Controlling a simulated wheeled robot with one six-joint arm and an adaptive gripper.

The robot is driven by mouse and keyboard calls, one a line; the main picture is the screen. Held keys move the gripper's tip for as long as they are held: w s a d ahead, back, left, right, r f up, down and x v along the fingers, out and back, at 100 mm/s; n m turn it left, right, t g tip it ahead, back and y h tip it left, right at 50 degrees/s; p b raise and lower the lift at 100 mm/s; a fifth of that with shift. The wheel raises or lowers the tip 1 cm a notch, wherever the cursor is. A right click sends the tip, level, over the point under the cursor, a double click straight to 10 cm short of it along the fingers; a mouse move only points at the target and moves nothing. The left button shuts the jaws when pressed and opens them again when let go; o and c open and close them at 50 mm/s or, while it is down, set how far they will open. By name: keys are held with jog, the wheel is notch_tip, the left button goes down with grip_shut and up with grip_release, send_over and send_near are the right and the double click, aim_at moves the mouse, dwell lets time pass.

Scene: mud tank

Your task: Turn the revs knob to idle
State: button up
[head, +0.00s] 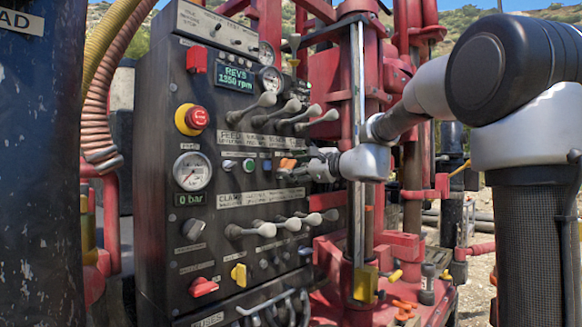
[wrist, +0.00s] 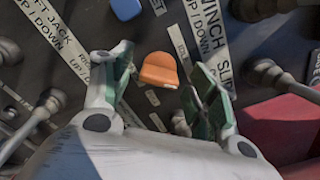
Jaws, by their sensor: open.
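The revs knob appears to be the orange knob (wrist: 159,70) on the dark panel, with a small white label, seemingly reading "IDLE", beside it in the wrist view. In the head view the orange knob (head: 288,163) shows partly, close to my fingers. My gripper (wrist: 160,88) is open, with one green-padded finger on each side of the knob. The fingers look apart from it; whether they touch is hard to tell. In the head view my gripper (head: 287,171) reaches the panel from the right. The revs display (head: 234,77) reads 1350 rpm.
Grey levers stand above (head: 268,99) and below (head: 264,229) my gripper. A blue button (wrist: 126,8) is near the knob. A red emergency stop (head: 197,118), a pressure gauge (head: 192,171) at 0 bar, and red (head: 203,287) and yellow (head: 239,274) knobs sit on the panel.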

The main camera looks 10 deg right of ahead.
jog(key=shift+w+a, duration=0.35)
jog(key=shift+w, duration=0.15)
jog(key=shift+c, duration=0.4)
jog(key=c, duration=0.9)
jog(key=shift+c, duration=0.2)
jog(key=shift+n, duration=0.3)
jog(key=n, duration=0.4)
jog(key=shift+f, duration=0.1)
jog(key=shift+n, duration=1.9)
